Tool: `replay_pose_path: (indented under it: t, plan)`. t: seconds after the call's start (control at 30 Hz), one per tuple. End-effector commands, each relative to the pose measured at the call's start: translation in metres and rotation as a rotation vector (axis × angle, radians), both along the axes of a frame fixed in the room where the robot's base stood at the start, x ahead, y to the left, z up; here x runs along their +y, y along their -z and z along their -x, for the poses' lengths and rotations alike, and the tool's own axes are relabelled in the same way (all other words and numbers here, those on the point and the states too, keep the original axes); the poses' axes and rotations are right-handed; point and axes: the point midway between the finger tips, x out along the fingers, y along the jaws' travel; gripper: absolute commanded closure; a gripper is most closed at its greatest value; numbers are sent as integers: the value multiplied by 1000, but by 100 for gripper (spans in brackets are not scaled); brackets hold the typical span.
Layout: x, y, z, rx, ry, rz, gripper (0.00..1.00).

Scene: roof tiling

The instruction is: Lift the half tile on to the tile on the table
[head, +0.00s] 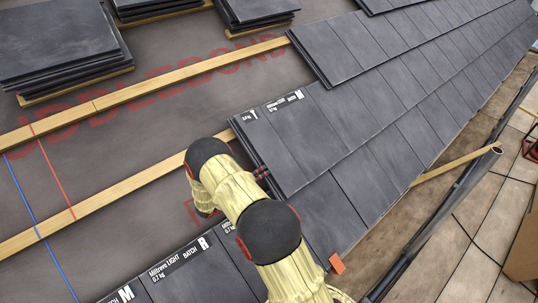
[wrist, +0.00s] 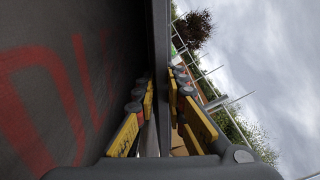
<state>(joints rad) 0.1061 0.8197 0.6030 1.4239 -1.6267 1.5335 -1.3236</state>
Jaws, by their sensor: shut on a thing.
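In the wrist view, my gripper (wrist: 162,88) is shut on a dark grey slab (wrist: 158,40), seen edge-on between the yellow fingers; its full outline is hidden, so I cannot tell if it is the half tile. In the head view, small red and black parts, probably my gripper (head: 261,175), are beside the left end of a tile course (head: 290,150) whose top tiles bear white labels. My arm hides part of this spot. Labelled dark tiles (head: 190,282) lie along the near edge, one marked BATCH R. I cannot make out a table.
Wooden battens (head: 150,88) cross the grey membrane (head: 120,145) with red lettering. Tile stacks (head: 65,50) stand at the upper left. Laid tiles (head: 400,90) cover the right side, down to a dark gutter (head: 440,205). Bare membrane lies left of my arm.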

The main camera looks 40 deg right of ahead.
Motion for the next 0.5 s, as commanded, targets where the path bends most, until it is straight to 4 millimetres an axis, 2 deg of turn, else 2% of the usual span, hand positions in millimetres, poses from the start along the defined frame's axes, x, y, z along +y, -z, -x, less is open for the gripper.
replay_pose_path:
  t: [0.5]
  plan:
    - [-4,0,-2,-6,6,4,100]
